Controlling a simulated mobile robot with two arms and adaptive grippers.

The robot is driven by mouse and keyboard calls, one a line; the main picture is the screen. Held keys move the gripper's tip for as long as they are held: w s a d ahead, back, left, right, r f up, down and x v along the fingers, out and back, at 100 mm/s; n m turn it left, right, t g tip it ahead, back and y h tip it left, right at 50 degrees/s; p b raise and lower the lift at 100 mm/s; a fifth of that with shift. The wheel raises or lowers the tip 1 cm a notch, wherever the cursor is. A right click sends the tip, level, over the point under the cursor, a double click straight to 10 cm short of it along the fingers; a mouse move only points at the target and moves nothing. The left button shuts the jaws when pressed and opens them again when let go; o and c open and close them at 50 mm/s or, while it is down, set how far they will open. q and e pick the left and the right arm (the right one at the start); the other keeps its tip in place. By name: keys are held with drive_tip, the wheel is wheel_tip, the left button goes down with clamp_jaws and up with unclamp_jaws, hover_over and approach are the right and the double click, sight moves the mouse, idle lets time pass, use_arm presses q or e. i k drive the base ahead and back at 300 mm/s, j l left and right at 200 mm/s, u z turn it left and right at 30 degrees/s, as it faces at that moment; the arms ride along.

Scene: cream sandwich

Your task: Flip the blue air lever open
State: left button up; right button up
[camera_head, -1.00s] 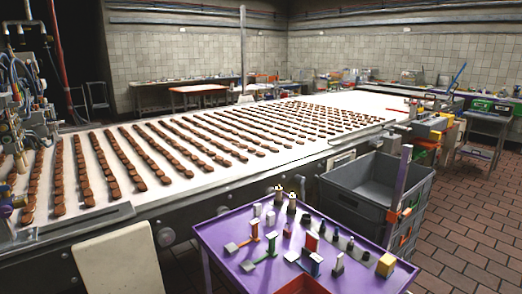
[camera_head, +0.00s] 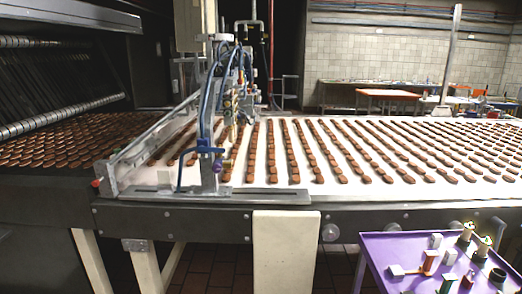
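A machine head with blue hoses (camera_head: 208,100) stands over the near left part of the conveyor (camera_head: 350,195). A blue bent bar or pipe (camera_head: 181,170) stands at the near edge, at the foot of the machine's grey post. A small purple-blue part (camera_head: 218,165) sits on the post beside it. I cannot tell for certain which blue piece is the air lever, or how it is set. Neither of my grippers is in view.
Rows of brown biscuits (camera_head: 292,150) cover the conveyor. A dark oven-like machine (camera_head: 60,60) fills the left. A purple table (camera_head: 385,250) with small tools stands at the lower right. A cream panel (camera_head: 286,250) fronts the conveyor. Some brick floor shows below.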

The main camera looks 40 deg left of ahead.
sight(201, 148)
drive_tip(key=u, duration=1.6)
